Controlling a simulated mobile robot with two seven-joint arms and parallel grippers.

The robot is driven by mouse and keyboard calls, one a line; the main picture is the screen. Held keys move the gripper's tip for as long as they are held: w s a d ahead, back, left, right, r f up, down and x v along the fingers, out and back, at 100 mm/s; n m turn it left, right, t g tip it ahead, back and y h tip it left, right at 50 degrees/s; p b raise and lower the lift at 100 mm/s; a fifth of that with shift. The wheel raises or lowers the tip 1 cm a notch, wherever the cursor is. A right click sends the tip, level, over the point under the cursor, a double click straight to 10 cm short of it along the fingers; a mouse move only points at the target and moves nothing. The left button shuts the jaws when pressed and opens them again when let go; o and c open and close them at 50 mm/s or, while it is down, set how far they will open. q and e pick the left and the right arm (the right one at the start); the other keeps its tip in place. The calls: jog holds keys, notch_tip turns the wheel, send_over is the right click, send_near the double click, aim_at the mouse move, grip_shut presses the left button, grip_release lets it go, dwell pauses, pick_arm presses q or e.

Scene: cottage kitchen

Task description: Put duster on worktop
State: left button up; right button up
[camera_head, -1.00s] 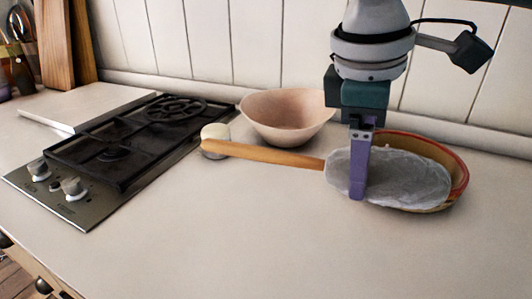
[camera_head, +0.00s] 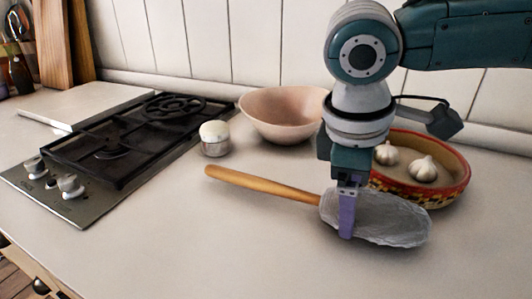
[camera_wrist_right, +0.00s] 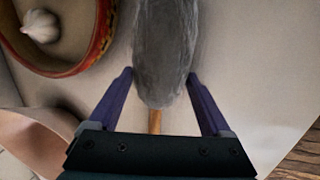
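The duster (camera_head: 382,220) has a grey fluffy head and a wooden handle (camera_head: 262,185) pointing left. It is over the pale worktop (camera_head: 180,245), in front of the patterned bowl, very low; I cannot tell whether it touches the surface. My left gripper is not in view.
A patterned bowl (camera_head: 462,186) with garlic bulbs stands just behind the duster. A gas hob (camera_head: 110,150) is at left. The front middle worktop is clear.

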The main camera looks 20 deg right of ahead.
jog(key=shift+o, duration=1.1)
